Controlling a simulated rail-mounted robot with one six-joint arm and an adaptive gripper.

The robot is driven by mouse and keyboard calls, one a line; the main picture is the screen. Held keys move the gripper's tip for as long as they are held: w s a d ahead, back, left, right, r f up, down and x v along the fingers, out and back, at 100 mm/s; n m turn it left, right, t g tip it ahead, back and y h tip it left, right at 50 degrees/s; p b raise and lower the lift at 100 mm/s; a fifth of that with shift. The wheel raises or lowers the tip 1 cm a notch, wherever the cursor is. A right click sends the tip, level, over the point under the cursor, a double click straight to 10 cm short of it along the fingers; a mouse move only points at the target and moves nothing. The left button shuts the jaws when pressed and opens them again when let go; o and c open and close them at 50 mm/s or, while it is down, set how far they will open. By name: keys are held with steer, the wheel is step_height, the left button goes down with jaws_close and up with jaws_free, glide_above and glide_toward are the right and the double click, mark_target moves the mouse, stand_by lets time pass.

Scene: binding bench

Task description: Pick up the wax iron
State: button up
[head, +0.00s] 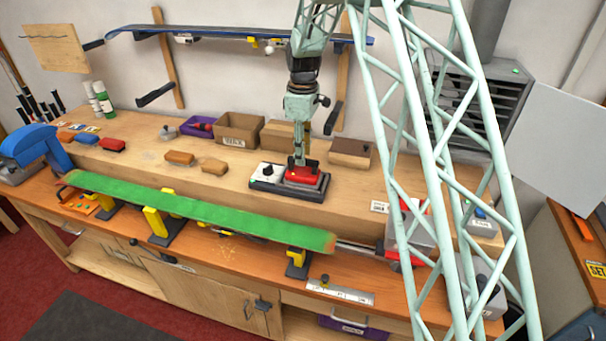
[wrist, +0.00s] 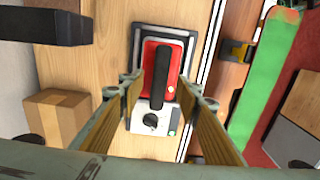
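The wax iron is red with a black bar handle, and shows in the head view (head: 306,175) and the wrist view (wrist: 151,68). It sits on a dark plate of the grey and black iron station (head: 268,172). My gripper (head: 298,160) points down right over the iron. In the wrist view my gripper (wrist: 160,84) is open, its two fingers apart on either side of the handle's near part. Clear gaps show between the fingers and the handle. I cannot tell how far down the fingertips reach beside it.
A green ski (head: 200,205) lies on yellow-and-black supports in front of the raised shelf. A brown-topped block (head: 350,153) stands to the right.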

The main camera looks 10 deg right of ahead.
mark_target(303, 170)
steer(key=shift+f, duration=1.65)
steer(key=shift+c, duration=0.7)
jaws_close()
